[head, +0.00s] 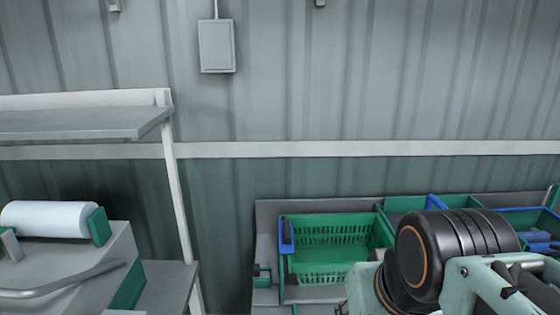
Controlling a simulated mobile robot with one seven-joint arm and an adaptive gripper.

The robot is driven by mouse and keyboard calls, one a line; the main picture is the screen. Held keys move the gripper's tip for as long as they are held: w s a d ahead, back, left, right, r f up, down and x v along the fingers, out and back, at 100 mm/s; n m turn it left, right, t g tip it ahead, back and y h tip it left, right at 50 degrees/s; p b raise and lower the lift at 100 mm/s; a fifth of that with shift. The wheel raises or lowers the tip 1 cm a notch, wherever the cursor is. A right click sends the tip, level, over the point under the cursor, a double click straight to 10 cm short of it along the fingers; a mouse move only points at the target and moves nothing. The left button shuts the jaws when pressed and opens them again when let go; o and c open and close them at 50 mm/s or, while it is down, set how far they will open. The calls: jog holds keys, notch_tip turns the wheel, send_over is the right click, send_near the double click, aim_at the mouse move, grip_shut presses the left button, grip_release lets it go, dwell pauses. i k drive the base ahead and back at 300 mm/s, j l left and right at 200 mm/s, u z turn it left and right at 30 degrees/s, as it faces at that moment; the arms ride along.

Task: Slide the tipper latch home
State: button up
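A green slatted crate (330,222) sits in a grey frame (268,222) at lower centre right. A blue upright piece (286,236) is at the crate's left wall. A small dark green fitting (262,272) is on the frame's left side, below the blue piece. I cannot tell whether one of these is the tipper latch, or where the latch stands. My arm's pale green and black links fill the lower right and hide part of the crate and the frame. My gripper is not in view.
More green bins with blue edges (527,210) stand at the right, partly behind my arm. A bench with a white roll (48,219) and a grey shelf (80,123) are at the left. A grey wall box (216,46) hangs above. A gap lies between bench and frame.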

aim_at(257, 274)
jog(key=k+j+z, duration=0.25)
jog(key=k+j, duration=0.15)
jog(key=k+j+z, duration=0.25)
jog(key=k+j, duration=0.1)
jog(key=k, duration=0.05)
